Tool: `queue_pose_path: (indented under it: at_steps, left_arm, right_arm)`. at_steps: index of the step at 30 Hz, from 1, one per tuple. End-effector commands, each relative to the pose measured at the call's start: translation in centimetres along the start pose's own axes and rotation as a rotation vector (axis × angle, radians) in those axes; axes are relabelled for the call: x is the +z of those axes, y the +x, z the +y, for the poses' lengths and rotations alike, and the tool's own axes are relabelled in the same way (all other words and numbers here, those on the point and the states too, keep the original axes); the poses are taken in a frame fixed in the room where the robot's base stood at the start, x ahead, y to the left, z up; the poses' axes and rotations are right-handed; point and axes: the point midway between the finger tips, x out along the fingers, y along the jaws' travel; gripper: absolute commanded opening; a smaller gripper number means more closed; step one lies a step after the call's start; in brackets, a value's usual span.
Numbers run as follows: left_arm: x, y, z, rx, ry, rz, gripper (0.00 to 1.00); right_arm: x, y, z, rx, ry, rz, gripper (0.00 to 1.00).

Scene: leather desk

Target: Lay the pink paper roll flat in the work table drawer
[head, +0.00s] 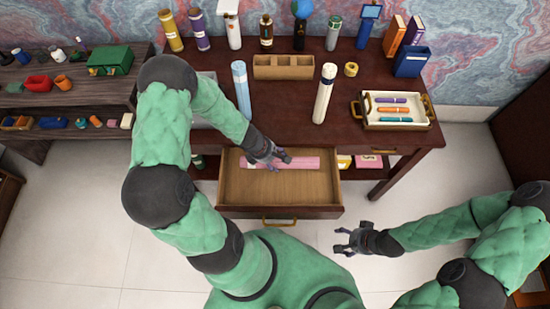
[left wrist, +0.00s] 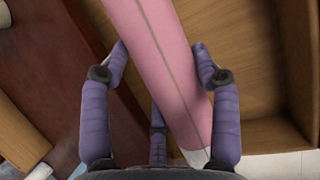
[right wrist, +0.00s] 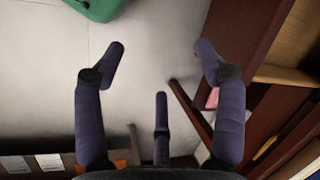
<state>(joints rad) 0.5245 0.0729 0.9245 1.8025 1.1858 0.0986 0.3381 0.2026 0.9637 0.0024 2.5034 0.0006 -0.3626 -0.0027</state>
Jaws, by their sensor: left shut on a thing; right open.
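The pink paper roll (head: 304,163) lies lengthwise left to right inside the open work table drawer (head: 280,192), near its back. It looks level; whether it rests on the drawer floor I cannot tell. My left gripper (head: 276,162) is shut on the roll near its middle, from above. In the left wrist view the pink roll (left wrist: 160,60) runs between the fingers, over the wooden drawer (left wrist: 245,50), with a pale end showing. My right gripper (head: 346,240) is open and empty in front of the drawer, to its right. It also shows empty in the right wrist view (right wrist: 160,55).
A shelf with small items (head: 65,75) is at left. The drawer's front half is clear.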

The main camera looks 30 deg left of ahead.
Motion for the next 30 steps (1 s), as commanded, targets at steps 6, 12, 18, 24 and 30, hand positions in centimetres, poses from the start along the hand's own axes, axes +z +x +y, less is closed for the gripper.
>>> queue_pose_path:
  at_steps: [6, 12, 18, 24, 30]
  left_arm:
    - [0.1, 0.0, 0.1, 0.004, -0.011, -0.005, 0.24]
    - [0.1, -0.1, 0.1, 0.004, -0.010, -0.005, 0.24]
    - [0.1, -0.4, 0.1, -0.002, -0.015, -0.004, 0.24]
    - [-0.5, 1.2, -0.1, -0.002, -0.013, -0.004, 0.24]
    - [-1.2, 2.8, -0.4, -0.002, -0.012, -0.004, 0.24]
  right_arm:
    - [0.0, 0.0, 0.0, 0.000, 0.000, 0.000, 0.71]
    - [0.0, -0.1, 0.0, 0.000, 0.000, 0.000, 0.71]
    - [0.0, -0.6, -0.2, 0.000, 0.000, 0.000, 0.71]
    - [0.0, 1.0, 0.3, 0.000, 0.000, 0.000, 0.71]
    - [-0.1, 2.6, 0.9, 0.000, 0.000, 0.000, 0.71]
